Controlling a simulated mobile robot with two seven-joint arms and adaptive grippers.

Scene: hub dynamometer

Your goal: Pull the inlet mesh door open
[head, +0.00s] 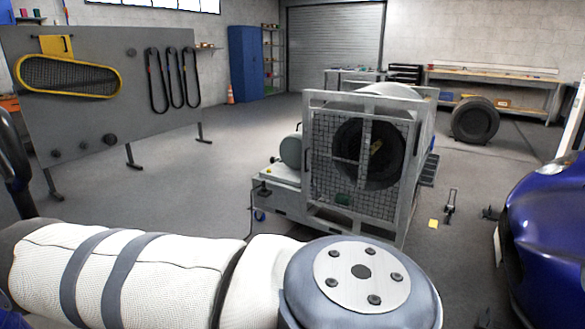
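The inlet mesh door (338,185) is a square wire-grid panel in a pale metal frame on the front of the hub dynamometer (366,222), in the middle of the head view. It looks shut against the frame. A big round dark inlet shows behind the mesh. A dark upright handle shows near the right edge of the frame. My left arm, white with grey bands, crosses the bottom of the view, well in front of the machine. Neither of my grippers shows in this view.
A blue car (545,225) stands at the right. A grey board (110,85) with belts hung on it stands at the left. Small gear and a yellow block (433,223) lie on the floor right of the machine. The floor left of the machine is clear.

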